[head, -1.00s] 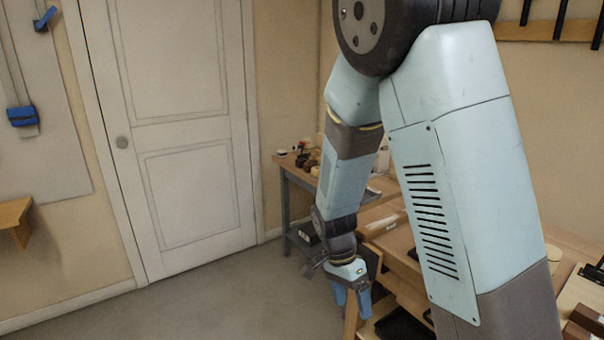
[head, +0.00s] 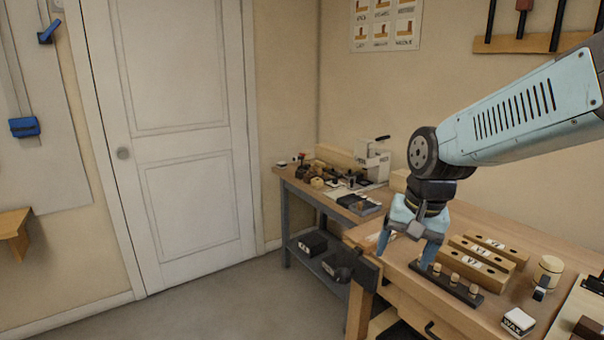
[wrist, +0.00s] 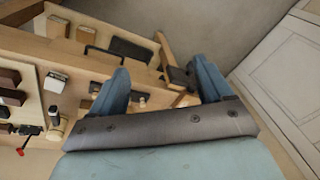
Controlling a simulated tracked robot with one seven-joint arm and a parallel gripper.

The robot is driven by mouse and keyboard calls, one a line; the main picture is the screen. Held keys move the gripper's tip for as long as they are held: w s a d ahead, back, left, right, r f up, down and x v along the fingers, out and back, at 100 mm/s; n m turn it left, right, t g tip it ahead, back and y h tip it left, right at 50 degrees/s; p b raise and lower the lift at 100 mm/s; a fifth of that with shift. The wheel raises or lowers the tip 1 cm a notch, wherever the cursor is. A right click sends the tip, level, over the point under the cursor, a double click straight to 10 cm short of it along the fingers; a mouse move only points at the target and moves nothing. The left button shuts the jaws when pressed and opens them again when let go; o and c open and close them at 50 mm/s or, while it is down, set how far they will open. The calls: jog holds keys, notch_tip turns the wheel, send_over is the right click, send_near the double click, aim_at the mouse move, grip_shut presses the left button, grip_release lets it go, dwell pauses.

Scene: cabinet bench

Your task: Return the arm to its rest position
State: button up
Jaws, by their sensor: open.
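My gripper (head: 408,250) hangs fingers-down over the left end of the near workbench (head: 393,275) in the head view. Its two blue fingers are spread apart with nothing between them. In the wrist view the open fingers (wrist: 160,88) point toward the bench, its vise and the floor. My arm comes in from the right edge of the head view and bends down at the wrist. I cannot tell the exact gap between the fingertips and the bench top.
Wooden blocks with holes (head: 470,262), a dark peg rack (head: 447,284), a jar (head: 548,272) and a wax box (head: 518,321) stand right of the gripper. A vise (head: 352,266) sits at the bench's left end. A cluttered side bench (head: 312,192) stands behind. The floor by the door (head: 180,130) is clear.

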jog(key=s+d+r+n+t+h, duration=0.1)
jog(key=s+d+r+n+t, duration=0.2)
jog(key=s+r, duration=0.4)
jog(key=shift+s+d+r+n+t, duration=0.3)
jog(key=shift+d+r+n, duration=0.1)
jog(key=shift+d+r, duration=0.2)
dwell(0.5)
